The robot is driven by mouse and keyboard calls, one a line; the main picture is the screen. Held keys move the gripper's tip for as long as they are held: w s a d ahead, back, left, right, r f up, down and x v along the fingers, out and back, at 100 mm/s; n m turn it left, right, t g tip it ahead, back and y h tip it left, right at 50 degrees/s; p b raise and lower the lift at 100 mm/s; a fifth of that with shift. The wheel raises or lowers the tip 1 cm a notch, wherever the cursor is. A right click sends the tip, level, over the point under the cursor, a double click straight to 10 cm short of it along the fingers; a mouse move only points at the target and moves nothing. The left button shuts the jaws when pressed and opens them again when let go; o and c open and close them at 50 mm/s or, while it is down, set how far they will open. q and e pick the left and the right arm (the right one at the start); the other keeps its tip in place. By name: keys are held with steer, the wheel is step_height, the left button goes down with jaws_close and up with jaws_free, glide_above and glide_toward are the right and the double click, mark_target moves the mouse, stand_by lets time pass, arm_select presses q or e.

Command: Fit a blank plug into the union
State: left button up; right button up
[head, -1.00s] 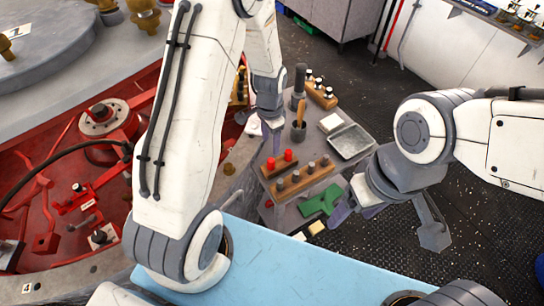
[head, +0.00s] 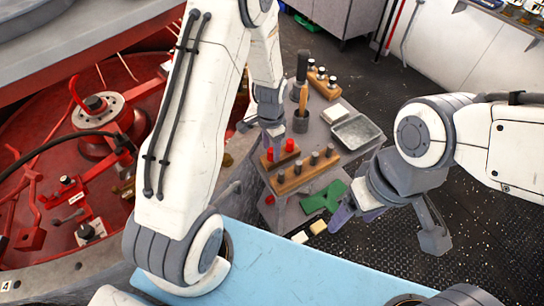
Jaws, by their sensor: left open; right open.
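A wooden block holds several grey-topped cylinders (head: 314,158) upright in a row on a grey trolley. Behind it a shorter wooden block holds red-topped pieces (head: 289,146). I cannot tell which of these is a blank plug. My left gripper (head: 272,140) is open and points down over or just behind the red-topped pieces; its fingers are partly lost against them. My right gripper (head: 392,222) is open and empty, off the trolley's front right side over the floor. I cannot pick out the union; fittings show in the red bay (head: 60,215) at left.
A black hose (head: 60,144) crosses the red bay. Dark floor is free at right.

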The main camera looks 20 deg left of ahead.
mark_target(272, 151)
arm_select(q)
jaws_close()
steer(key=shift+r, duration=0.1)
steer(key=shift+r, duration=0.1)
steer(key=shift+r+p, duration=1.9)
steer(key=shift+r, duration=0.25)
steer(key=shift+d+f, duration=0.1)
steer(key=shift+f, duration=0.05)
